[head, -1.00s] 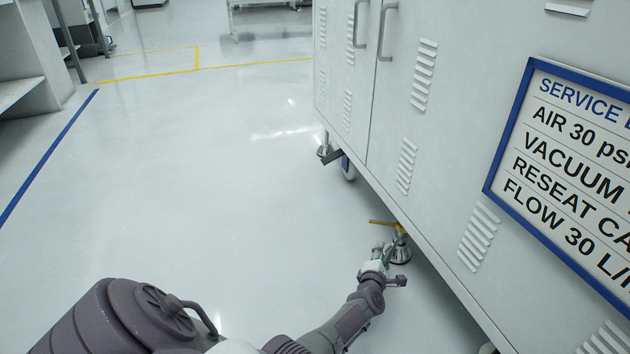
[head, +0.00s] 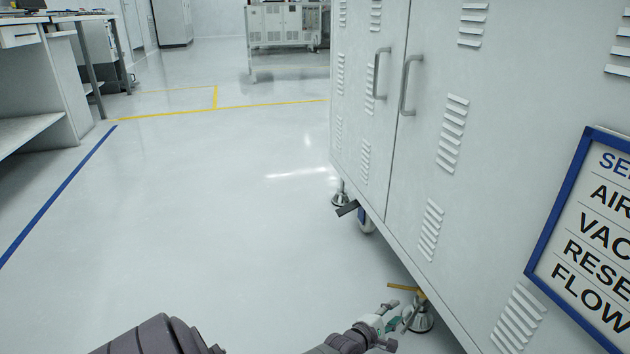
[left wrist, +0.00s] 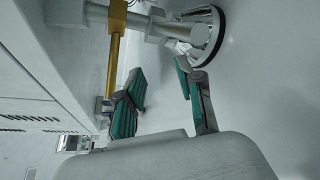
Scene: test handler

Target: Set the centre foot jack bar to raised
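The centre foot jack (head: 420,318) stands on the floor under the cabinet's lower edge, with a round metal foot. Its yellow bar (head: 403,288) sticks out to the left, roughly level. In the left wrist view the yellow bar (left wrist: 116,55) and the jack's round foot (left wrist: 208,35) lie just beyond my fingers. My left gripper (head: 393,316) is low beside the jack, just below the bar in the picture. In the left wrist view my left gripper (left wrist: 160,76) has its green-padded fingers apart with nothing between them. Whether a finger touches the bar is unclear. My right gripper is out of view.
The large grey cabinet (head: 450,130) with handles and louvres fills the right side, with a blue-framed sign (head: 590,230). Another foot jack (head: 341,195) with a dark bar (head: 347,208) stands farther back. The floor to the left is clear.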

